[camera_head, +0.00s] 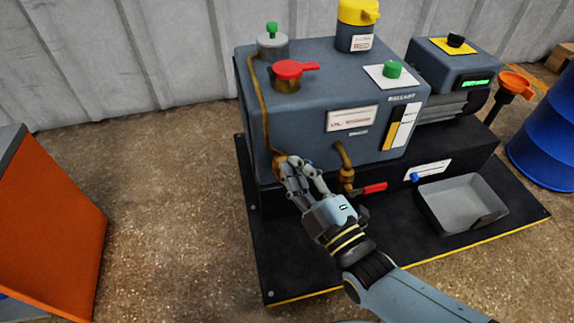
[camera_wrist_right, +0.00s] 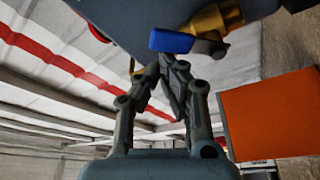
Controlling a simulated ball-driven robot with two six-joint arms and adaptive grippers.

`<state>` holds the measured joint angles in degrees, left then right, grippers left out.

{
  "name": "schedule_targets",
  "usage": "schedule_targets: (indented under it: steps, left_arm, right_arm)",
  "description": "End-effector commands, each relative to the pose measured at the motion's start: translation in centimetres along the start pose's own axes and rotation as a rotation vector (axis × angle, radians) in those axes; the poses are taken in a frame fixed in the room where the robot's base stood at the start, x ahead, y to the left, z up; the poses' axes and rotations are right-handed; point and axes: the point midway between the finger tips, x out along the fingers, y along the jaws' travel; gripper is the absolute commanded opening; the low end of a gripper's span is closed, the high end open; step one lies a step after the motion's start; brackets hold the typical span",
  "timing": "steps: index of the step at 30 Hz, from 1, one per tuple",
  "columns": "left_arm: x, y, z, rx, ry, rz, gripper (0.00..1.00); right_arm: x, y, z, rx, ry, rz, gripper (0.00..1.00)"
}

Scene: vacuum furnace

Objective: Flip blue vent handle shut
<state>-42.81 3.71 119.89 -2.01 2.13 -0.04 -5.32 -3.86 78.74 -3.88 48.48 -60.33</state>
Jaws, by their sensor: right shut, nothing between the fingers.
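The blue vent handle (camera_wrist_right: 172,41) shows in the right wrist view as a short flat lever beside a brass valve body (camera_wrist_right: 215,20). My right gripper (camera_wrist_right: 168,62) is shut and empty, with its fingertips just below the blue handle in that view. I cannot tell whether they touch it. In the head view my right gripper (camera_head: 293,163) is at the lower left front of the grey pump housing (camera_head: 300,125), by a brass pipe fitting (camera_head: 279,160). The blue handle is hidden there. My left gripper is not in view.
A red-handled valve (camera_head: 372,188) sits just right of my gripper. A small blue knob (camera_head: 414,177) and a grey tray (camera_head: 462,203) are farther right. A red lever (camera_head: 290,69) is on the housing top. An orange cabinet (camera_head: 45,235) stands left, with clear floor between.

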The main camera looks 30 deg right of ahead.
Motion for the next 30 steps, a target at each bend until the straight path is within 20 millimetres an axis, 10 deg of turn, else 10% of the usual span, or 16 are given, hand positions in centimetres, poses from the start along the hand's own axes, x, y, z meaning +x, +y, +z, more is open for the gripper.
schedule_targets:
  steps: [30]
  left_arm:
    - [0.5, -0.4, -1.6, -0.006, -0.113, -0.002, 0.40]
  right_arm:
    - [0.2, 1.6, 1.7, 0.119, 0.004, 0.044, 0.00]
